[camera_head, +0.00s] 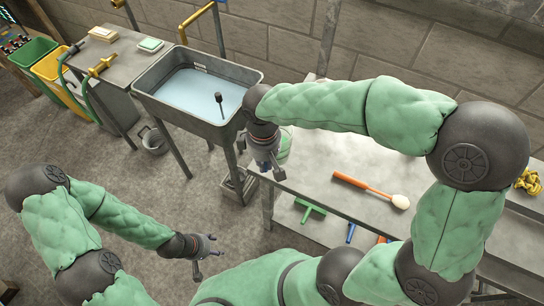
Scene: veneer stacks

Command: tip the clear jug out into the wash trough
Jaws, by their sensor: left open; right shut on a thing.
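The wash trough (182,117) is a grey basin on legs at the upper middle, with pale blue liquid inside. My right gripper (266,168) points down at the left end of the grey bench, just right of and nearer than the trough. It is shut on a bluish, see-through thing (263,153), which seems to be the clear jug; the gripper and wrist hide most of it, and its tilt and contents cannot be told. My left gripper (206,257) is open and empty, low over the floor at the bottom middle.
A dark-headed tool (219,104) stands in the trough. A green object (286,145) shows partly behind my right gripper. An orange-handled mallet (371,190) lies on the bench (318,164). A side table (112,50) with brass taps stands left of the trough. A bucket (153,141) is on the floor.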

